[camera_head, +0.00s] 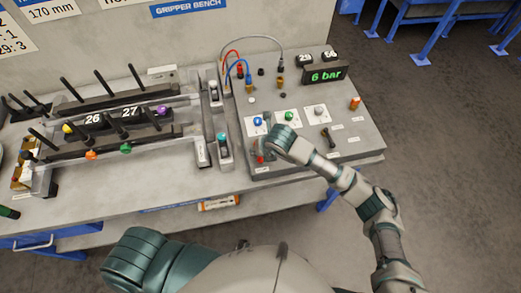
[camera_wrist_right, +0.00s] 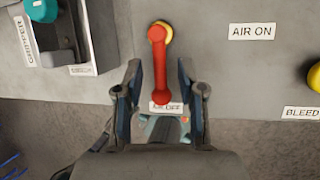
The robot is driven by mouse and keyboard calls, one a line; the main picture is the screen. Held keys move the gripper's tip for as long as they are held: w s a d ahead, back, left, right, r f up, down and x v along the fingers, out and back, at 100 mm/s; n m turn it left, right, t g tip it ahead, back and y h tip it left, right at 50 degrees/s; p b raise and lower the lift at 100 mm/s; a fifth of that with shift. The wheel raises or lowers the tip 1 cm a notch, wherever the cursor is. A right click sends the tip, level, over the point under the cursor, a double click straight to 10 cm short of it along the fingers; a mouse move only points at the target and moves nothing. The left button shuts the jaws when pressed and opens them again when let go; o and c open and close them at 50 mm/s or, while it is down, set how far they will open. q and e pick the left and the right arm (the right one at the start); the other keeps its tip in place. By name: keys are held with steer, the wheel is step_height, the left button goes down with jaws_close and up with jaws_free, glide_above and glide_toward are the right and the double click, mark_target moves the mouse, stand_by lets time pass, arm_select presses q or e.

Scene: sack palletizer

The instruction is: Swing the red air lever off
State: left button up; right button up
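The red air lever (camera_wrist_right: 158,65) shows in the right wrist view, its yellow pivot (camera_wrist_right: 163,30) at the top and its handle pointing down toward a partly covered label (camera_wrist_right: 168,107) that seems to read AIR OFF. An AIR ON label (camera_wrist_right: 253,32) is to the right of the pivot. My right gripper (camera_wrist_right: 160,75) is open, one finger on each side of the handle, with visible gaps. In the head view my right gripper (camera_head: 268,150) is over the panel's front-left part, beside the small red lever (camera_head: 259,158). My left arm is at bottom left; its gripper is out of view.
The control panel (camera_head: 350,120) has a 6 bar display (camera_head: 325,73), blue (camera_head: 257,122) and green (camera_head: 289,116) knobs. A teal knob (camera_wrist_right: 40,9) stands left of the lever. A yellow knob (camera_wrist_right: 314,77) is by the BLEED label (camera_wrist_right: 302,113). The gripper bench fixture (camera_head: 110,120) is left.

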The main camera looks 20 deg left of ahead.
steer(key=shift+a, duration=0.1)
steer(key=v, duration=1.2)
